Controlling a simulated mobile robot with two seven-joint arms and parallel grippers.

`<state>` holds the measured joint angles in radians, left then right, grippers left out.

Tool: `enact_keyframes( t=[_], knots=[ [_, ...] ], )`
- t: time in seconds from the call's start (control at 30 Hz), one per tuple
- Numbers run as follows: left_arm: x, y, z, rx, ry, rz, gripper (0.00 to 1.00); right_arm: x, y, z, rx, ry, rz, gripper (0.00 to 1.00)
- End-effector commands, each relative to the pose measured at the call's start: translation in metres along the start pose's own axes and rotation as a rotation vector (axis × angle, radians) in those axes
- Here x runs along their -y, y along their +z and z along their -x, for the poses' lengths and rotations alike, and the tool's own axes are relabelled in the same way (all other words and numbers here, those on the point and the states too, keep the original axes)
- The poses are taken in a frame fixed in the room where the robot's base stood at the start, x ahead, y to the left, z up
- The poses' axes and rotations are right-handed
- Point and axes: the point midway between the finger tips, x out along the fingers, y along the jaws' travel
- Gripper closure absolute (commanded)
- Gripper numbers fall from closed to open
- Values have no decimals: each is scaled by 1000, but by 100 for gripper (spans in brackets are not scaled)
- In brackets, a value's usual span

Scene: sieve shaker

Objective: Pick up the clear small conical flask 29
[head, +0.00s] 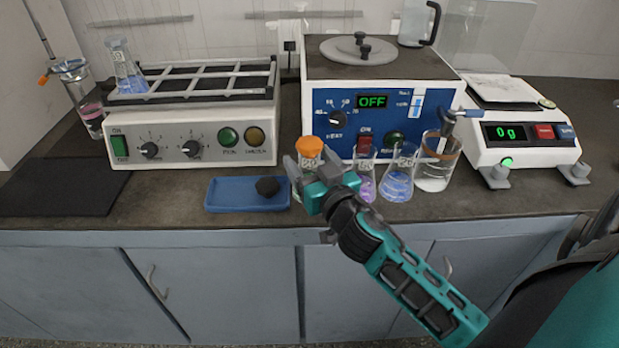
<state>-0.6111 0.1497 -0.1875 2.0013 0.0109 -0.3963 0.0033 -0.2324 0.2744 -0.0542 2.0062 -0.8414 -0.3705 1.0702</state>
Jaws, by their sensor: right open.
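A small conical flask with an orange stopper (309,148) stands near the front edge of the bench, right of the blue tray. Its contents look clear, and its label is too small to read surely. My right gripper (310,171) is open at this flask, with its fingers at the neck and upper body. The gripper hides much of the flask, and I cannot tell whether the fingers touch it. A flask with pink-violet liquid (366,186) and one with blue liquid (398,184) stand just to the right. My left gripper is not in view.
A beaker of clear liquid (437,175) stands right of the flasks. The blue tray (222,206) holds a dark lump. Behind are a rack shaker (190,150) with a blue flask, a blue-fronted device reading OFF (430,100), and a balance (520,155). A dark mat (60,188) lies left.

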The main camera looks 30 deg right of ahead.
Motion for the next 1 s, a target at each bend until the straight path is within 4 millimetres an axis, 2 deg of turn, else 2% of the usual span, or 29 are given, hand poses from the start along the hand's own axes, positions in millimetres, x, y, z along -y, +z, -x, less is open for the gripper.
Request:
enact_keyframes(
  t=[0.3, 1.0],
  knots=[
    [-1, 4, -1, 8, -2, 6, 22, 0, 0, -6, 1, 1, 0, 28],
    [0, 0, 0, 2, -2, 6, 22, 0, 0, -5, 0, 1, 0, 95]
  ],
)
